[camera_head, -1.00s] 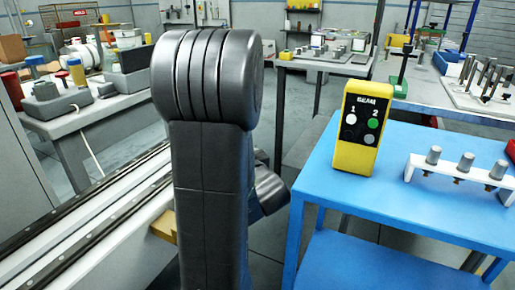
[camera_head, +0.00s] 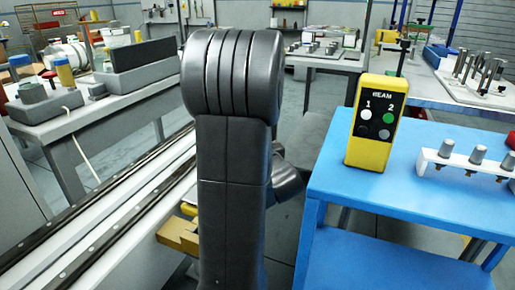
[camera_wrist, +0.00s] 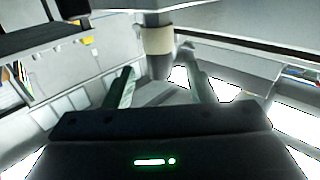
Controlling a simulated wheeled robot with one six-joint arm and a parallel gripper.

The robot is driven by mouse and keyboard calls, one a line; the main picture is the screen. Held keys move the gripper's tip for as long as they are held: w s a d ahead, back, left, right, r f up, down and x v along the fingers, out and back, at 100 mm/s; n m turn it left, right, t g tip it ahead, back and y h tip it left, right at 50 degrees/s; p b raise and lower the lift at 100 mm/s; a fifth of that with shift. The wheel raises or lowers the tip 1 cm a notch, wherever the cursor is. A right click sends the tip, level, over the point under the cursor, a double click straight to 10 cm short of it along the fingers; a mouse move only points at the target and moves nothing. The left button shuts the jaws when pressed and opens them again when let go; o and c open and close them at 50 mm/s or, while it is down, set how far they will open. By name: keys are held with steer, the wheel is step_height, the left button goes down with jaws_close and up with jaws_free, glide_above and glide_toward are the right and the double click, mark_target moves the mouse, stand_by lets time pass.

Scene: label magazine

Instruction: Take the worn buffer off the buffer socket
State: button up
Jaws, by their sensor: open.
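In the wrist view, my gripper (camera_wrist: 162,82) has two fingers standing apart, with a gap between them. A grey upright cylinder with a cream band (camera_wrist: 157,40) shows beyond and between the fingers. It may be the worn buffer, but I cannot tell for sure. I see no finger touching it. In the head view, my arm's dark grey links fill the middle and hide my gripper. I cannot make out the buffer socket for certain in either view.
A blue table (camera_head: 424,208) at right carries a yellow beam box (camera_head: 376,122) and a white rack (camera_head: 463,166) with grey pegs. A long white rail bed (camera_head: 95,225) runs along the left. A grey bench (camera_head: 100,118) with several parts stands behind it.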

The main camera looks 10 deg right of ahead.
steer(key=shift+w+a, duration=0.2)
steer(key=shift+w, duration=0.75)
steer(key=shift+w+a, duration=0.2)
steer(key=shift+w, duration=0.75)
steer(key=c, duration=1)
steer(key=shift+r+p, duration=1.8)
steer(key=shift+r, duration=1.1)
